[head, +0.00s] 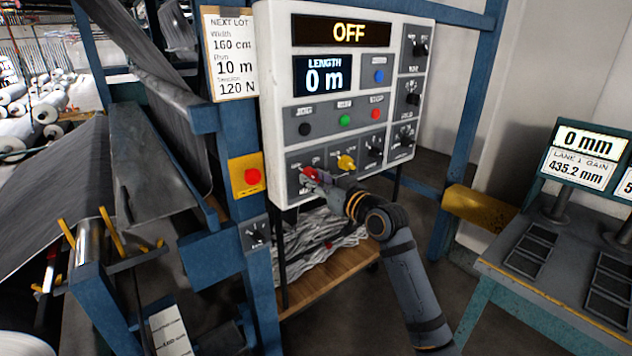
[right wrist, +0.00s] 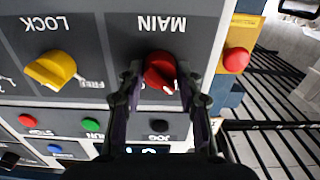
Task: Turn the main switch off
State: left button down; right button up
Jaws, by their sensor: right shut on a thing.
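The main switch is a red rotary knob (right wrist: 160,72) under the label MAIN in the right wrist view, where the picture is upside down. It also shows at the lower left of the control panel (head: 277,130) in the head view as a red knob (head: 309,173). My right gripper (right wrist: 158,80) is shut on the red knob, with one finger on each side. The knob's white pointer mark shows between the fingers. The panel's top display (head: 348,31) reads OFF. My left gripper is not in view.
A yellow LOCK knob (right wrist: 52,69) sits beside the main switch. A red button on a yellow plate (head: 252,177) is on the blue post to the left. Black, green and red buttons sit above the switch. A desk (head: 560,290) with displays stands at right.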

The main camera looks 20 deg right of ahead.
jog(key=o, duration=1.2)
jog(key=v, duration=0.7)
jog(key=shift+s, duration=0.25)
jog(key=shift+d, duration=0.1)
